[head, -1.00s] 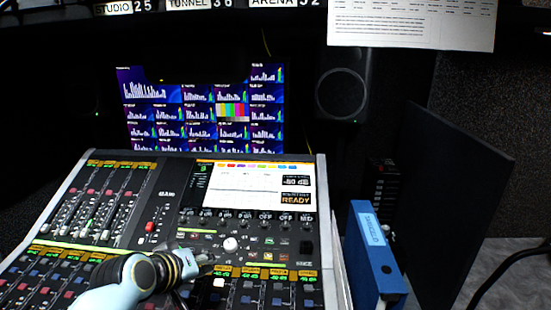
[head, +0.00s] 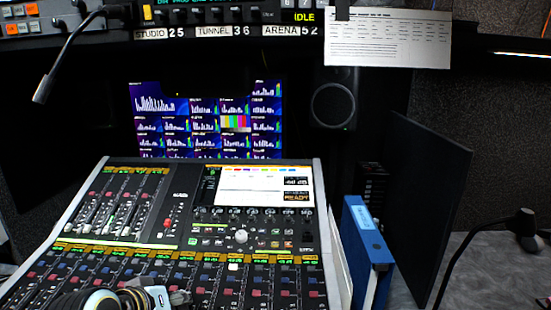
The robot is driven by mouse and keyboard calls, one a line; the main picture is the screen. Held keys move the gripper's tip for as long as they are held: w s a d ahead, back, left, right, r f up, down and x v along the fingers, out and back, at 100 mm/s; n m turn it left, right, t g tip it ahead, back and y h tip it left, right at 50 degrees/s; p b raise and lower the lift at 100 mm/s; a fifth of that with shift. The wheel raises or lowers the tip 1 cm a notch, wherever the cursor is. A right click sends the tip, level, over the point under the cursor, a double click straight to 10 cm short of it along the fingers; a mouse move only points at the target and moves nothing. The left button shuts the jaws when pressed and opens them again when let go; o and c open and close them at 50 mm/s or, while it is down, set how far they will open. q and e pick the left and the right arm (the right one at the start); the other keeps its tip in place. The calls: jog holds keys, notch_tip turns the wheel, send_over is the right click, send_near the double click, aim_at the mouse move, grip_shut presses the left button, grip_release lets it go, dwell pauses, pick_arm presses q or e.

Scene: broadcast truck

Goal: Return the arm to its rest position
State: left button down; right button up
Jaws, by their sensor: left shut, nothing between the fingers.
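My left gripper (head: 180,298) is at the bottom edge of the head view, over the lower fader rows of the mixing console (head: 120,245). It is shut and empty. Part of my left arm's wrist (head: 98,300) shows beside it, and the rest of the arm is below the picture. I cannot tell how high the gripper is above the faders. My right gripper is not in view.
A monitor wall (head: 205,120) and a speaker (head: 333,106) stand behind the console. A blue binder (head: 366,255) and a dark panel (head: 428,200) stand to its right.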

pick_arm(q)
jog(key=s+a+r+m+g+y, duration=0.1)
jog(key=s+a+r+g, duration=0.15)
jog(key=s, duration=0.65)
jog(key=s+a+r+m+g+y, duration=0.1)
jog(key=s+a+r+m+y, duration=0.15)
jog(key=s, duration=0.75)
jog(key=s+a+r+m+g, duration=0.1)
jog(key=s+a+r+g, duration=0.2)
jog(key=s, duration=0.6)
jog(key=s+a+f+b, duration=0.15)
jog(key=f+b, duration=0.35)
jog(key=f, duration=1.3)
jog(key=s+a+f+b, duration=0.15)
jog(key=f+b, duration=0.25)
jog(key=f, duration=1.4)
jog(key=s+a+f+g+b, duration=0.1)
jog(key=s+f+b, duration=0.6)
jog(key=s+f, duration=1.1)
notch_tip(320, 180, down, 4)
jog(key=shift+a+f+g, duration=0.2)
jog(key=shift+g, duration=0.15)
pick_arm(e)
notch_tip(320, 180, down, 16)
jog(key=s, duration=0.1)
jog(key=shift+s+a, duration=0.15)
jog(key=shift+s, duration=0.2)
